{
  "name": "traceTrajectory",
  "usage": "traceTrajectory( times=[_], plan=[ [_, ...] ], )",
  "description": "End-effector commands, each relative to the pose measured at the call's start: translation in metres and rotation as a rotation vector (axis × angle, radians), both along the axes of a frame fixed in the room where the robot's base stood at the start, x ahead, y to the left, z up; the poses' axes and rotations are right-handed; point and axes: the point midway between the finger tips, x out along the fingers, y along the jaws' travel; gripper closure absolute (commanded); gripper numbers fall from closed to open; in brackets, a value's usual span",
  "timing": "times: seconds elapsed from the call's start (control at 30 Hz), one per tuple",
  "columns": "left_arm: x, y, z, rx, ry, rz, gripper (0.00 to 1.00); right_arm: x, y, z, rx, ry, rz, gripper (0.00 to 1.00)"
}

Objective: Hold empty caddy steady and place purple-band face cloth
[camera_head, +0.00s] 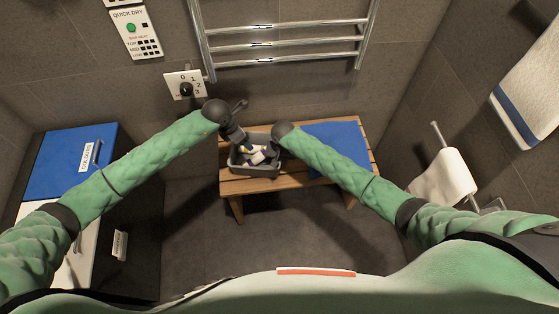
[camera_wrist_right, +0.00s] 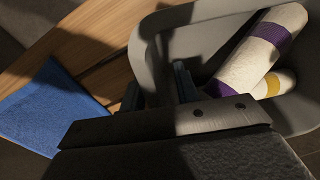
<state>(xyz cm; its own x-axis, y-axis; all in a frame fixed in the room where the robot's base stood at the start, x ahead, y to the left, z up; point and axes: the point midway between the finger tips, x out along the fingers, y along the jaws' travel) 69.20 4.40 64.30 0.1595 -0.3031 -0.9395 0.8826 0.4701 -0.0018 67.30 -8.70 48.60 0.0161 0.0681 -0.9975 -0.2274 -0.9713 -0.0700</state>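The grey caddy (camera_head: 267,171) stands on the wooden bench; its wall also shows in the right wrist view (camera_wrist_right: 148,62). A rolled white cloth with purple bands (camera_wrist_right: 262,52) lies tilted inside it, against a white roll with a yellow band (camera_wrist_right: 275,84). The rolls look small in the head view. My left gripper (camera_head: 240,140) is over the caddy's left back part, and its fingertips are too small to read. My right gripper (camera_wrist_right: 160,88) is at the caddy's right side, with one dark finger on each side of the wall, apparently closed on it.
A blue cloth or mat (camera_head: 338,148) covers the bench (camera_head: 232,187) right of the caddy. A towel rail (camera_head: 285,43) and a dial plate (camera_head: 185,86) are on the wall behind. A blue-topped cabinet (camera_head: 60,150) stands left; a hanging towel (camera_head: 448,176) is right.

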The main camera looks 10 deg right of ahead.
Motion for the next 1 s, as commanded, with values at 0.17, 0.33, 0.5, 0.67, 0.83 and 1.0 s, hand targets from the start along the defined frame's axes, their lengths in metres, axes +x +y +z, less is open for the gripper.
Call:
traceTrajectory(
  times=[0.17,0.33,0.5,0.67,0.83,1.0],
  plan=[
    [0.0,0.0,0.0,0.0,0.0,0.0,0.34,0.0,0.0,0.0,0.0,0.0,0.0,0.69],
    [0.0,0.0,0.0,0.0,0.0,0.0,0.34,0.0,0.0,0.006,0.0,0.0,0.0,0.69],
    [0.0,0.0,0.0,0.0,0.0,0.0,0.34,0.0,-0.002,0.029,0.001,-0.002,0.0,0.69],
    [0.0,0.0,0.0,0.0,0.0,0.0,0.34,-0.001,-0.004,0.061,0.001,-0.002,0.001,0.69],
    [0.0,0.0,0.0,0.0,0.0,0.0,0.34,-0.001,-0.006,0.091,0.001,-0.001,0.001,0.69],
    [0.0,0.0,0.0,0.0,0.0,0.0,0.34,-0.001,-0.007,0.111,0.001,-0.001,0.001,0.69]
  ],
)
